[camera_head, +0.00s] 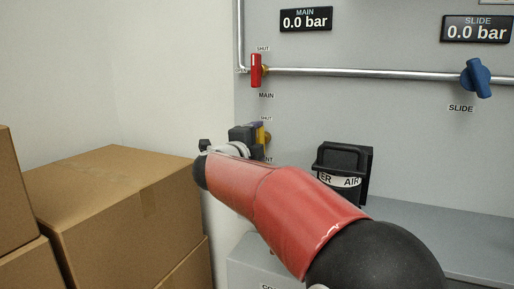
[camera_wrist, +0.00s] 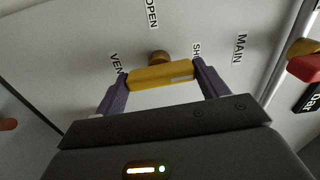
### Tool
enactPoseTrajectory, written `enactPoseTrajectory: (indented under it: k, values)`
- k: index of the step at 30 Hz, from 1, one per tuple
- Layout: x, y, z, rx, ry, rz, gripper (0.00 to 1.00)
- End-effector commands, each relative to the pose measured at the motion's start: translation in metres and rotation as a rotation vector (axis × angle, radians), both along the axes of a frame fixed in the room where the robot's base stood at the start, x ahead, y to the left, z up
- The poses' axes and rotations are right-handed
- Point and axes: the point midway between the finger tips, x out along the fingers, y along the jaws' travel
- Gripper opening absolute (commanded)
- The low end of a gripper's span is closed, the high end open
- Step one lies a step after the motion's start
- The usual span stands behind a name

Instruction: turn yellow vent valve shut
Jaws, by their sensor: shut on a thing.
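The yellow vent valve handle (camera_wrist: 160,76) is on the grey panel, and its round stem shows behind it in the wrist view. My gripper (camera_wrist: 161,80) is shut on the handle, with one finger at each end. The handle runs between the VENT label (camera_wrist: 117,63) and the SHUT label (camera_wrist: 197,53), in line with SHUT; the OPEN label (camera_wrist: 152,14) lies off to its side. In the camera_head view a thin upright strip of the yellow handle (camera_head: 261,135) shows beside my gripper (camera_head: 247,138), which hides most of it.
A red MAIN valve (camera_head: 256,70) stands upright just above. A blue SLIDE valve (camera_head: 475,78) sits tilted on the pipe (camera_head: 370,73). Both gauges read 0.0 bar. A black AIR-labelled unit (camera_head: 344,165) is to the right. Cardboard boxes (camera_head: 105,185) stand left of my arm.

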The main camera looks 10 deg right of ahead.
Motion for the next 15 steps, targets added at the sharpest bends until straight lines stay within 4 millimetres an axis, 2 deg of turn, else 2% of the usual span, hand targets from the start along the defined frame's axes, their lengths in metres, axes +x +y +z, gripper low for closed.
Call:
enactPoseTrajectory:
  k: [15]
  values:
    - [0.0,0.0,-0.0008,0.047,-0.032,0.0,0.5]
